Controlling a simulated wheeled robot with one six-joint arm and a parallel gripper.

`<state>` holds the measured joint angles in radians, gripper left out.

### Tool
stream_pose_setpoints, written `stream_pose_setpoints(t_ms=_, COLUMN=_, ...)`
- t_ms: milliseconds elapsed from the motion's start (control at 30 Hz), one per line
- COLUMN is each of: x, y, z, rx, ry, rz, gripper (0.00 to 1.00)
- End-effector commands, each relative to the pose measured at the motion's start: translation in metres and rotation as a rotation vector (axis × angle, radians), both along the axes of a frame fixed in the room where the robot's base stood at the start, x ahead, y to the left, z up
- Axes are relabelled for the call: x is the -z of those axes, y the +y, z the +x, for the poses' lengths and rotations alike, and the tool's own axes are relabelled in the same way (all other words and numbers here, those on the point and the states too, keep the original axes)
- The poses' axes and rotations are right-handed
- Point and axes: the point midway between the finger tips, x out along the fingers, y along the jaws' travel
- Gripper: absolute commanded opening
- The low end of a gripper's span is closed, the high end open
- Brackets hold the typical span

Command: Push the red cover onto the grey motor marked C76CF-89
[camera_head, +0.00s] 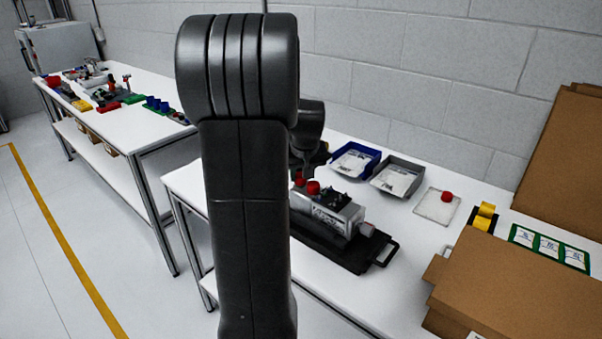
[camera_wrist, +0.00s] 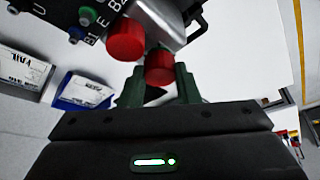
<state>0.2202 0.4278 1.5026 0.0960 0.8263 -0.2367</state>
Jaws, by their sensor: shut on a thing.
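The grey motor (camera_head: 330,215) lies on a black tray with a handle (camera_head: 372,262); its marking is too small to read. In the wrist view, part of its grey body (camera_wrist: 172,22) shows at the top. My gripper (camera_wrist: 158,80) has green fingers and is shut on a red cover (camera_wrist: 159,66), right at the motor. Whether this cover is seated cannot be told. A second red cover (camera_wrist: 125,40) sits beside it, close to the black lettered panel (camera_wrist: 75,15). In the head view two red covers show at the motor's left end (camera_head: 313,187); my arm hides most of my gripper.
A blue bin (camera_head: 354,160) and a grey bin (camera_head: 397,178) stand behind the motor. A pale plate (camera_head: 436,207) with another red cap (camera_head: 447,196) lies to the right. A cardboard box (camera_head: 510,290) fills the front right. A second table (camera_head: 150,135) stands left.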

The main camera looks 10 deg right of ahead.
Motion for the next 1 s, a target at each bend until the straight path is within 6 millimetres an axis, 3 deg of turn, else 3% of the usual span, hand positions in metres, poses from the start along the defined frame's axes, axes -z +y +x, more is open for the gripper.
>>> stream_pose_setpoints(t_ms=900, x=0.0097, y=0.0, z=-0.0001, rx=0.0, ry=0.0, rz=0.0, gripper=0.08)
stream_pose_setpoints(t_ms=933, x=0.0097, y=0.0, z=-0.0001, rx=0.0, ry=0.0, rz=0.0, gripper=0.35)
stream_pose_setpoints(t_ms=1000, x=0.0097, y=0.0, z=-0.0001, rx=0.0, ry=0.001, rz=0.0, gripper=0.48)
